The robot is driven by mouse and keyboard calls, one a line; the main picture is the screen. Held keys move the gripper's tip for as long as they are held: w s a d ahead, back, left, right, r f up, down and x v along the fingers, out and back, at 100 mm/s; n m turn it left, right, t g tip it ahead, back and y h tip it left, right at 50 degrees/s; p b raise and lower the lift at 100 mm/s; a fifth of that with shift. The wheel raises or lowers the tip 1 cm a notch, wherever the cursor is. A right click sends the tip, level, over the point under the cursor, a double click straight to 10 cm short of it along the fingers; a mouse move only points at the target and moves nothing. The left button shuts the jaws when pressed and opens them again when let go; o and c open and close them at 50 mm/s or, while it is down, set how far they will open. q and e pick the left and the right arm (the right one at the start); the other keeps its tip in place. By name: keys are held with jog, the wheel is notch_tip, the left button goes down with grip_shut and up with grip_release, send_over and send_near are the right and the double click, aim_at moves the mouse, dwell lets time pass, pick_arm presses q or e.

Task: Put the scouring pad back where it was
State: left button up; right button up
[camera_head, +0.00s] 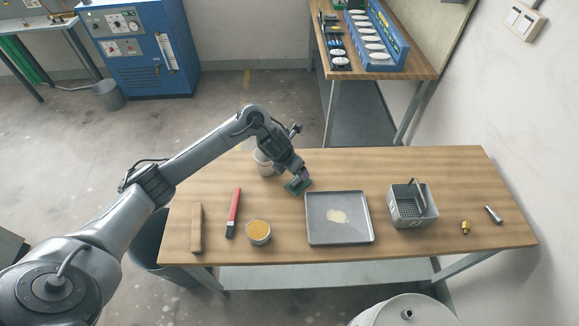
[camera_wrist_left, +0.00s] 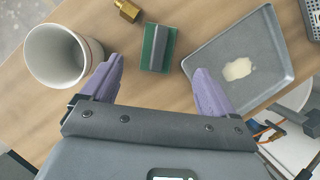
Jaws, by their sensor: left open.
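The scouring pad (camera_wrist_left: 149,57), green with a grey grip bar along its top, lies on the wooden table between the white cup and the grey tray. In the head view the pad (camera_head: 294,188) shows partly from under my left gripper (camera_head: 299,178). In the wrist view my left gripper (camera_wrist_left: 155,80) is open and empty, its purple fingers spread wide, with the pad just beyond and between the fingertips. The grey tray (camera_head: 316,237) bears a pale patch; it also shows in the wrist view (camera_wrist_left: 268,84). My right gripper is not in view.
A white cup (camera_wrist_left: 38,50) stands left of the pad in the wrist view, near a brass fitting (camera_wrist_left: 127,10).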

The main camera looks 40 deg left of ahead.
pick_arm(q)
jog(key=s+d+f+n, duration=0.1)
jog(key=d+n, duration=0.1)
jog(key=d, duration=0.2)
jog(key=s+d+f+n+t, duration=0.1)
jog(key=d+n, duration=0.1)
jog(key=d, duration=0.2)
jog(key=s+d+f+n+h, duration=0.1)
jog(key=d+f+n, duration=0.1)
jog(key=d, duration=0.2)
jog(key=shift+s+t, duration=0.2)
jog(key=shift+t, duration=0.2)
jog(key=s+d+n, duration=0.1)
jog(key=d+n, duration=0.1)
jog(key=s+d+n, duration=0.1)
jog(key=s+n, duration=0.1)
jog(key=s+d+n, duration=0.2)
jog(key=n, duration=0.1)
jog(key=shift+s+d+f+t, duration=0.15)
jog(key=shift+d+f+t, duration=0.15)
jog(key=shift+d+t, duration=0.1)
jog(key=s+a+r+n+g, duration=0.1)
jog(key=s+n, duration=0.9)
jog(key=s+a+r+n+g, duration=0.1)
jog(key=s+n+g, duration=0.1)
jog(key=s+n, duration=0.8)
jog(key=shift+a+n+g+y, duration=0.3)
jog(key=shift+n+y, duration=0.1)
jog(key=shift+n, duration=0.2)
jog(key=shift+w, duration=0.1)
